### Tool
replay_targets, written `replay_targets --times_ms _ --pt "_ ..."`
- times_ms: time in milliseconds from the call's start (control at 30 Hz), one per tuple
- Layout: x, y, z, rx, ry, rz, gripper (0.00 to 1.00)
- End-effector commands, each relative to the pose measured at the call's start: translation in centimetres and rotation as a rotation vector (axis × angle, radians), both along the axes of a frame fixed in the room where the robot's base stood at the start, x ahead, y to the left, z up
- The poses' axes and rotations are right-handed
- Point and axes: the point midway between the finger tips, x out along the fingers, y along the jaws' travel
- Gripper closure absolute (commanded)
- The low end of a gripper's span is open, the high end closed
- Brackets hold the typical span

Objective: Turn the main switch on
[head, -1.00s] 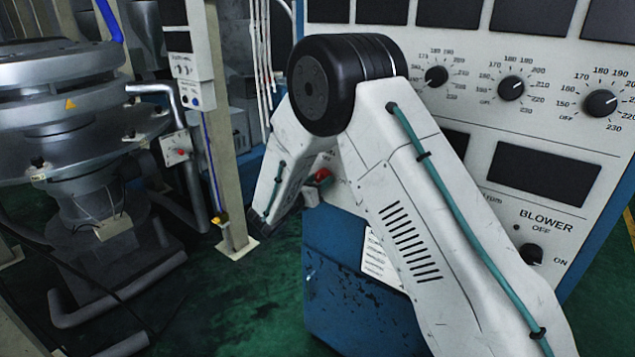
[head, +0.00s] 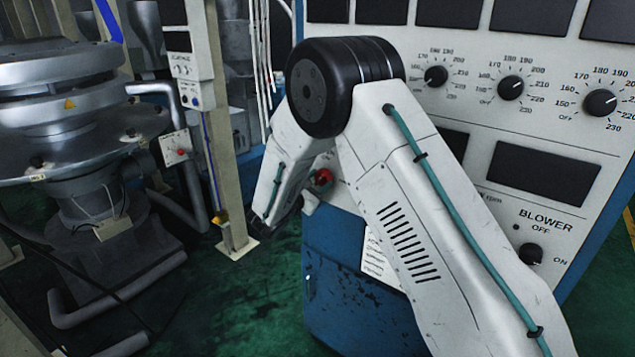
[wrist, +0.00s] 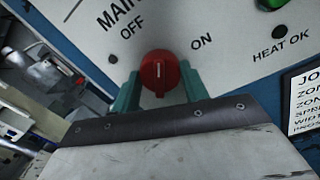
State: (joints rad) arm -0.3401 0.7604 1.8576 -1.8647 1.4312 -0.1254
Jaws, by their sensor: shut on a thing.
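The main switch (wrist: 160,74) is a red rotary knob on the pale panel, seen in the wrist view below the words MAIN, OFF and ON. Its white line points nearly straight up in that tilted view, between the OFF and ON labels. My gripper (wrist: 161,82) has its two green fingers on either side of the knob, shut on it. In the head view a red knob (head: 323,177) shows beside my forearm.
The control cabinet (head: 470,130) carries several black dials and a blower knob (head: 530,254). A HEAT OK lamp (wrist: 279,31) and a paper notice (wrist: 305,97) are near the switch. A post (head: 225,130) and grey machine (head: 80,130) stand left.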

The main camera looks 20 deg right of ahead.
Motion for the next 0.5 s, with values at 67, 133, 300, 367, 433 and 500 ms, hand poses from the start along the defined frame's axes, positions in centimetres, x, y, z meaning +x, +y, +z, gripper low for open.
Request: replay_targets --times_ms 67,133,300,367,433,500 --pt "-0.02 0.10 -0.04 0.041 -0.056 0.002 0.79" --pt "-0.02 0.09 -0.05 0.080 -0.110 0.001 0.79" --pt "-0.03 0.09 -0.08 0.176 -0.241 0.002 0.79" --pt "-0.04 0.09 -0.09 0.208 -0.287 0.002 0.79" --pt "-0.05 0.08 -0.11 0.248 -0.341 0.001 0.79" --pt "-0.06 0.08 -0.12 0.286 -0.395 0.002 0.79"
